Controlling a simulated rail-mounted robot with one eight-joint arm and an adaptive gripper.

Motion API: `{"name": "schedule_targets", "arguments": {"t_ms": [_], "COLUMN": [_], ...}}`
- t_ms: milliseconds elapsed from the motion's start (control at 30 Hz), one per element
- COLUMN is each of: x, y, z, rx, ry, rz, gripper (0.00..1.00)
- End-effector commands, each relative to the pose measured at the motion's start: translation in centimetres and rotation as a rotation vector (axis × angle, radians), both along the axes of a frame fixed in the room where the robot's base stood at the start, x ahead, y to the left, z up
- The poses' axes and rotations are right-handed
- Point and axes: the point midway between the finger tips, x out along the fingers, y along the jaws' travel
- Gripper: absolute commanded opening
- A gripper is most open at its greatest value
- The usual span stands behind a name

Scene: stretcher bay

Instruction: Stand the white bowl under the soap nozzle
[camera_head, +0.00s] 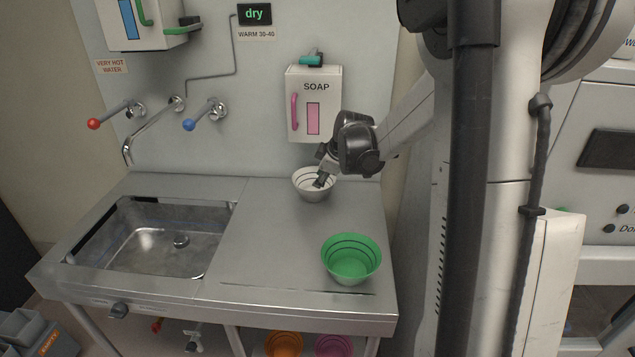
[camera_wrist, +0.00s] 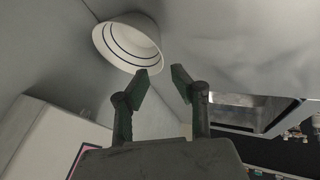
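The white bowl (camera_head: 304,188), with dark rings inside, stands upright on the steel counter against the back wall, below the white soap dispenser (camera_head: 329,88). I cannot make out the soap nozzle itself. My gripper (camera_head: 320,182) is low at the bowl's right side and covers part of it. In the wrist view the fingers of my gripper (camera_wrist: 163,74) are apart with nothing between them. The bowl (camera_wrist: 128,42) lies just beyond the left fingertip there; whether they touch I cannot tell. Part of what looks like the dispenser (camera_wrist: 40,140) shows at lower left.
A green bowl (camera_head: 351,262) stands at the counter's front right. A sink (camera_head: 150,245) is at the left, with red (camera_head: 94,124) and blue (camera_head: 189,125) tap handles above. The counter (camera_head: 262,240) between sink and bowls is clear. Orange (camera_head: 284,344) and pink (camera_head: 334,345) bowls are below.

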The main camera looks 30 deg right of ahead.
Motion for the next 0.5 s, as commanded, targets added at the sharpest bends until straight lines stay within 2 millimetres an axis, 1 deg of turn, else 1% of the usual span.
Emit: {"name": "schedule_targets", "arguments": {"t_ms": [133,233,367,500], "x": [-0.6,-1.5,-3.8,-6.9], "y": [0.4,1.8,4.7,7.9], "z": [0.8,2.0,4.4,6.9], "rx": [0.004,0.018,0.052,0.094], "ry": [0.000,0.001,0.005,0.007], "rz": [-0.007,-0.031,-0.092,-0.169], "gripper": [0.24,0.24,0.24,0.24]}}
